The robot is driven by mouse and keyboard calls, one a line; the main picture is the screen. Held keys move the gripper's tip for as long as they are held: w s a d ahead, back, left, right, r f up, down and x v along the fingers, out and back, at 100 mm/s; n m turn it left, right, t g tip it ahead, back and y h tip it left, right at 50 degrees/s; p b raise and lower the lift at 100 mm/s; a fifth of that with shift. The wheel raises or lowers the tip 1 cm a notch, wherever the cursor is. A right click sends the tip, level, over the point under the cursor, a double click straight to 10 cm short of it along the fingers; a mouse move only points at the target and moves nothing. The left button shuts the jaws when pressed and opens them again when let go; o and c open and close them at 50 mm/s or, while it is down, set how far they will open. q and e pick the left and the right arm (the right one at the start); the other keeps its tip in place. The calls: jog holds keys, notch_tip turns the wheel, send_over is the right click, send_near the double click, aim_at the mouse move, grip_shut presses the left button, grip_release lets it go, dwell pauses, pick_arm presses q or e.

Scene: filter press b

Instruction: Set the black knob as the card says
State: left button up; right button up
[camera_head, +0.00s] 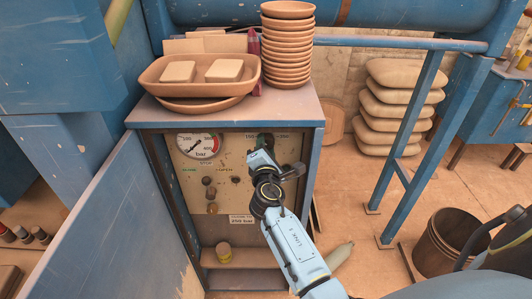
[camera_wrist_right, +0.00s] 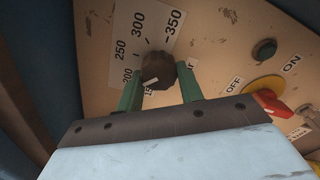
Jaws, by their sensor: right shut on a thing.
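The black knob (camera_wrist_right: 157,68) sits on a white scale plate (camera_wrist_right: 138,28) in the right wrist view; 200, 250, 300 and 350 are readable. My right gripper (camera_wrist_right: 160,84) has one finger on each side of the knob, shut on it. A small white mark shows on the knob's lower edge, near the low numbers; its exact reading is unclear. In the head view my right gripper (camera_head: 262,150) is at the panel's upper right and my wrist hides the knob. A white card (camera_head: 241,219) is low on the panel; its small print seems to say 250 bar. My left gripper is out of view.
A pressure gauge (camera_head: 198,146) is at the panel's upper left. A red switch (camera_wrist_right: 271,102) marked OFF and ON is right of the knob. Bowls (camera_head: 287,50) and a tray (camera_head: 165,88) stand on the cabinet. An open blue door (camera_head: 125,225) flanks its left side.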

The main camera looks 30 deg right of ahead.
pick_arm(q)
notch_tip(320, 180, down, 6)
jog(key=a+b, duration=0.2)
jog(key=b, duration=0.3)
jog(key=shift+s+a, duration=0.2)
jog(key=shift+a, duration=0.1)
pick_arm(e)
jog(key=m, duration=0.9)
jog(key=shift+r, duration=0.1)
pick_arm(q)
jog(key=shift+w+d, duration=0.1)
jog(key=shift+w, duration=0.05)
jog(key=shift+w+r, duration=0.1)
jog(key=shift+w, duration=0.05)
pick_arm(e)
jog(key=o, duration=1)
